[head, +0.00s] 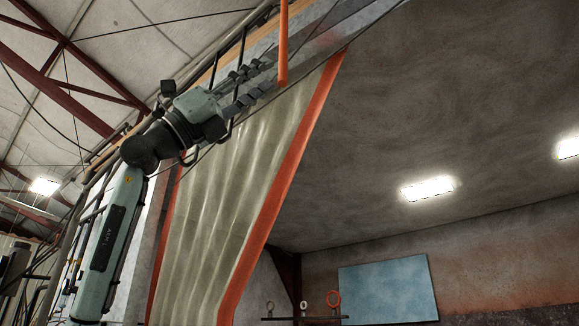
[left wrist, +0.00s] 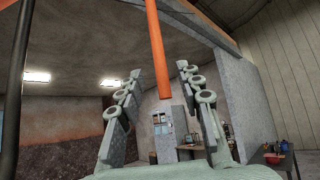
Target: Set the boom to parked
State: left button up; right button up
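An orange bar (head: 283,45) hangs down from the top of the head view, its lower end free. It also shows in the left wrist view (left wrist: 157,50), its lower end lying between the two fingers in the picture. I cannot tell whether this bar is the boom itself or a part of it. My left gripper (head: 264,78) is raised high, just left of the bar's lower end, with its fingers pointing toward it. In the left wrist view its fingers (left wrist: 160,75) stand wide apart with nothing gripped. My right gripper is out of view.
A pale curtain with orange edges (head: 240,175) hangs below and behind the gripper. A blue panel (head: 388,290) and a rail with rings (head: 305,318) are lower right. In the left wrist view, a table with a red bowl (left wrist: 273,158) stands at lower right.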

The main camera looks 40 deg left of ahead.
aim_at(283, 60)
pick_arm(q)
jog(key=shift+s+a+r+p+x, duration=0.1)
jog(key=shift+p+x, duration=0.3)
jog(key=shift+x, duration=0.8)
jog(key=shift+s+a+r+p+x, duration=0.15)
jog(key=shift+p+x, duration=0.25)
jog(key=shift+x, duration=0.85)
jog(key=shift+r+p+x, duration=0.1)
jog(key=shift+p+x, duration=0.3)
jog(key=shift+x, duration=0.8)
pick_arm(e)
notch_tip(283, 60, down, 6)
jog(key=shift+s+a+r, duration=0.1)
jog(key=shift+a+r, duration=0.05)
pick_arm(q)
jog(key=shift+c, duration=0.6)
grip_shut()
jog(key=shift+t+y, duration=0.3)
jog(key=shift+y, duration=0.1)
